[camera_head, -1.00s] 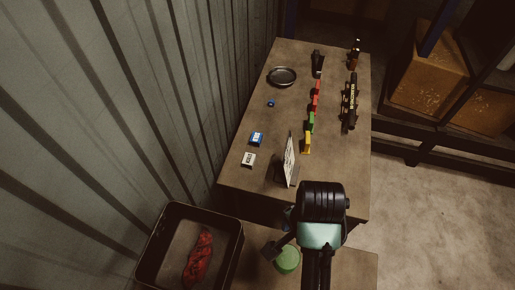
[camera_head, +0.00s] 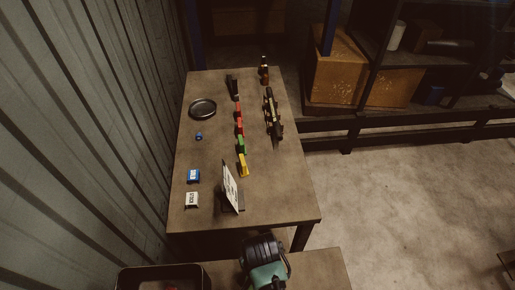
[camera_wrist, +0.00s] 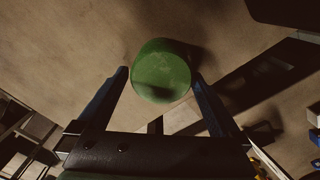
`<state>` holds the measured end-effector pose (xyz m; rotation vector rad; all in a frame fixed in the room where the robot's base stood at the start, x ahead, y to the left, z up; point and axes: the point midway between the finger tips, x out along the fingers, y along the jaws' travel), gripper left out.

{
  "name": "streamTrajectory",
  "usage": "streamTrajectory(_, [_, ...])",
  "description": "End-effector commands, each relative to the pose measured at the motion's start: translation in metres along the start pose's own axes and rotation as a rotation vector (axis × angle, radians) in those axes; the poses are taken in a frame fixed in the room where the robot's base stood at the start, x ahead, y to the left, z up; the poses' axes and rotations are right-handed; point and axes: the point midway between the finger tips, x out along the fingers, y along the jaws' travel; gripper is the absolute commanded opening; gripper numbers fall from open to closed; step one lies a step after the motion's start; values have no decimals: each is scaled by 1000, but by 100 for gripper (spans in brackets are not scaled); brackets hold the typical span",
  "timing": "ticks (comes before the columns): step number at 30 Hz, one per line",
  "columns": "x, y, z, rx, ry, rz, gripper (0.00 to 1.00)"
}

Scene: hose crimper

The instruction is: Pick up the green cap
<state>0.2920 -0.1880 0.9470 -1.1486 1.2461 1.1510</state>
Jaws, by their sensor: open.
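The green cap (camera_wrist: 162,66) is a round, plain green piece in the upper middle of the wrist view, with a dark shadow on its lower part. My gripper (camera_wrist: 160,76) is open, one finger on each side of the cap, with narrow gaps between them. The near part of the cap reaches in between the fingertips; I cannot tell how far the fingers reach down its sides. In the head view the cap is not visible, and only part of my arm shows at the bottom.
A brown table (camera_head: 215,160) carries a round dish (camera_head: 203,109), small blue and white boxes, a standing sign (camera_head: 230,188), coloured blocks and dark tools. Shelving with boxes stands behind right.

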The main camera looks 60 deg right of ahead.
Motion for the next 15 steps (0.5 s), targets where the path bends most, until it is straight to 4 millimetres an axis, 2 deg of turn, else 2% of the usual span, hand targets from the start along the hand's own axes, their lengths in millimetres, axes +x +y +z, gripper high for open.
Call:
streamTrajectory(4, [12, 0, 0, 0, 1, 0, 100])
streamTrajectory(11, [13, -1, 0, -1, 2, -2, 100])
streamTrajectory(15, [13, -1, 0, -1, 1, -2, 78])
